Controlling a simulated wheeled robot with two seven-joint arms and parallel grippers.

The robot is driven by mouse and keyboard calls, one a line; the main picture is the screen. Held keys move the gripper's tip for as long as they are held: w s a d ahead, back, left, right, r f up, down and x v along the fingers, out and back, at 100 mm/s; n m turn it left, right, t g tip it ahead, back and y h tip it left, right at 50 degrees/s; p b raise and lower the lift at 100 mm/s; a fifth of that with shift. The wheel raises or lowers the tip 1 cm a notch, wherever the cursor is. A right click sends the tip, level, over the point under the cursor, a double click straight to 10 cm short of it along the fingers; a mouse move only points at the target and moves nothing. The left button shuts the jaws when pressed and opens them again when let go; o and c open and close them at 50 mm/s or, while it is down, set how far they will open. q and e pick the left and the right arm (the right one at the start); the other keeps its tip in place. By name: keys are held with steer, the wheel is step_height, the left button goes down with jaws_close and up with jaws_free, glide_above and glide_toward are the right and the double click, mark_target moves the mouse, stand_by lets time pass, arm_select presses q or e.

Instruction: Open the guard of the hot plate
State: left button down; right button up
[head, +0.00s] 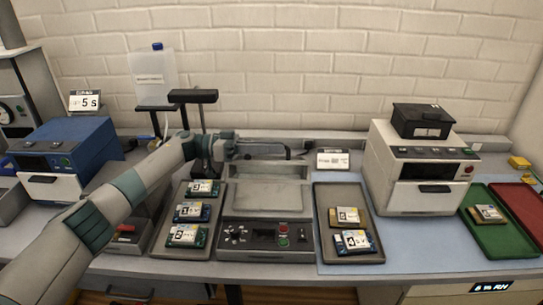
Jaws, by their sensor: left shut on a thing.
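The hot plate (267,230) stands at the middle of the bench, with a control panel on its front and a flat plate surface (268,196) behind. Its guard (268,170) stands up at the back of the plate, so the plate surface is exposed from the front. My left arm reaches in from the left, and my left gripper (233,149) is at the upper left of the guard, shut on what looks like its bar or edge. The exact contact is small and partly hidden by the gripper. My right gripper is not in view.
Trays with labelled modules flank the hot plate: a left tray (163,238) and a right tray (325,246). A white device (421,192) stands to the right, a blue device (65,150) to the left. A dark post (194,97) rises behind my gripper.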

arm_select(q)
steer(key=shift+w+r+n, duration=0.45)
steer(key=shift+w+n, duration=0.05)
steer(key=shift+w, duration=0.35)
